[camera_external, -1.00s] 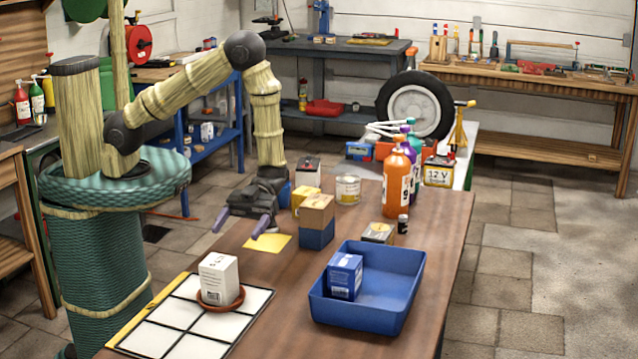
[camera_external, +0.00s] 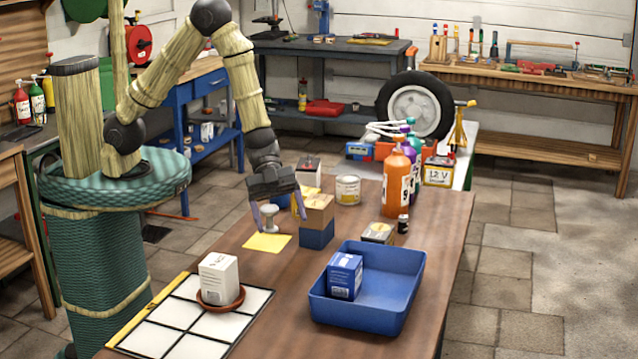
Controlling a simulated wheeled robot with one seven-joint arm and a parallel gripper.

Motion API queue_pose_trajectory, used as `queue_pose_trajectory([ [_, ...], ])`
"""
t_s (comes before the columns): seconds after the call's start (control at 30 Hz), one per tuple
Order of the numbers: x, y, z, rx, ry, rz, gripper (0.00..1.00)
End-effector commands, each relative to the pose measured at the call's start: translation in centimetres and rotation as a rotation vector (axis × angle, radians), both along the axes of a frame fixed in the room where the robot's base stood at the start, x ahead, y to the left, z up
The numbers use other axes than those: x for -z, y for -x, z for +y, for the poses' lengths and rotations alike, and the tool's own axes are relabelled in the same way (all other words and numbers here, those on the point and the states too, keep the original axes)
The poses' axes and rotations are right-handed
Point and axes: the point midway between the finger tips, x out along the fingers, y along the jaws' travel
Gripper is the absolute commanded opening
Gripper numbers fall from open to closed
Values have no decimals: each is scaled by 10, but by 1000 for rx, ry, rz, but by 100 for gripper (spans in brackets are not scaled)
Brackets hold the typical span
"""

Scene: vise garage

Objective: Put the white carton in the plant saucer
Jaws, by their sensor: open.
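The white carton (camera_external: 218,277) stands upright in the terracotta plant saucer (camera_external: 238,302), which rests on the white gridded mat. My gripper (camera_external: 279,217) is open, with its purple fingers pointing down. It is behind and to the right of the carton, apart from it. A small pale spool-shaped object (camera_external: 269,219) shows between the fingers; I cannot tell whether they touch it.
A yellow sheet (camera_external: 267,242) lies near my gripper. Cardboard and blue boxes (camera_external: 317,222) are stacked just right of it. A blue bin (camera_external: 385,311) holds a blue box (camera_external: 344,276). Cans and bottles (camera_external: 396,182) stand farther back. The table between mat and bin is clear.

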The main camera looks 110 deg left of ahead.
Motion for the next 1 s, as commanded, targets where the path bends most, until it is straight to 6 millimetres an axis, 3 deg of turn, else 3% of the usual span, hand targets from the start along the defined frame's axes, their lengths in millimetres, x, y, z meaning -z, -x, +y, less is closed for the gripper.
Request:
queue_pose_trajectory([
  [0.17, -29, 0, 41, -330, -162, 60, 78],
  [0.27, -43, 17, 62, -509, -216, 132, 78],
  [0.4, -59, 59, 81, -741, -250, 278, 78],
  [0.6, -73, 137, 79, -987, -217, 547, 78],
  [0.7, -76, 165, 71, -1045, -191, 649, 78],
  [0.8, -77, 176, 67, -1066, -178, 695, 78],
  [1.0, -77, 177, 66, -1068, -178, 701, 78],
])
